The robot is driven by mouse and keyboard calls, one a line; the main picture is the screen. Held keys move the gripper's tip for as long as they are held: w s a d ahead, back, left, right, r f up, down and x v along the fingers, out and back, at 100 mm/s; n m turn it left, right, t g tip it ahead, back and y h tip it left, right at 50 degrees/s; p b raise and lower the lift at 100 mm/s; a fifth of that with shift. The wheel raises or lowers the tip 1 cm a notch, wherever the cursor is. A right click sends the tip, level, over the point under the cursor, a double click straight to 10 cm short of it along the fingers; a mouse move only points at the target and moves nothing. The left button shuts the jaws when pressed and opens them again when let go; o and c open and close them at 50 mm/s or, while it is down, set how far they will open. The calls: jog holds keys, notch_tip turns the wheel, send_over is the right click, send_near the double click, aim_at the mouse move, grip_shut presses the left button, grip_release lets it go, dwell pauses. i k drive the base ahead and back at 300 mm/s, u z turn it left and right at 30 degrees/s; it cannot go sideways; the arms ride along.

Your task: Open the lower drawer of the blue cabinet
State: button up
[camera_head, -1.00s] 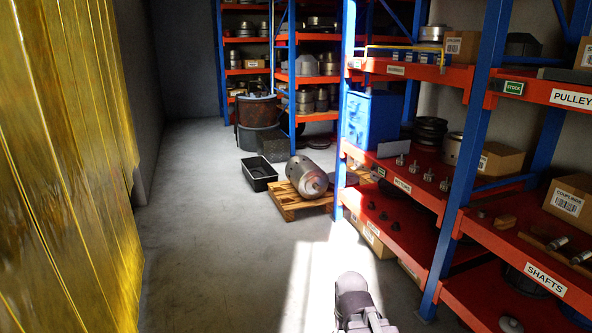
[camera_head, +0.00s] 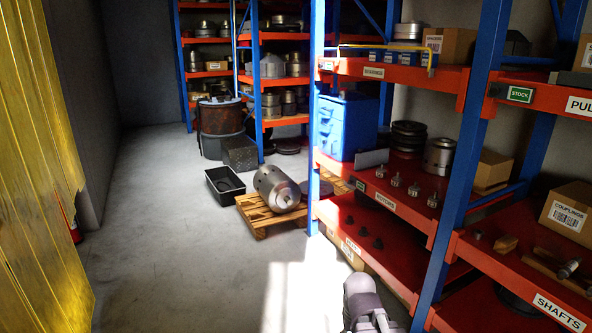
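No cabinet with drawers can be made out for certain. A blue box-like object (camera_head: 345,127) stands on the middle red shelf at centre right; I cannot see drawer fronts or handles on it. Part of my arm (camera_head: 366,303), grey and rounded, shows at the bottom edge. My gripper's fingers do not show.
Blue-posted racks with red shelves (camera_head: 400,205) line the right side. A wooden pallet (camera_head: 259,222) bears a metal cylinder (camera_head: 276,188), beside a black tray (camera_head: 225,186). Yellow strip curtain (camera_head: 40,200) hangs at left. The grey floor (camera_head: 165,240) between is clear.

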aim_at(335, 126)
jog(key=i, duration=2.55)
jog(key=u, duration=0.4)
jog(key=i, duration=1.2)
jog(key=u, duration=0.25)
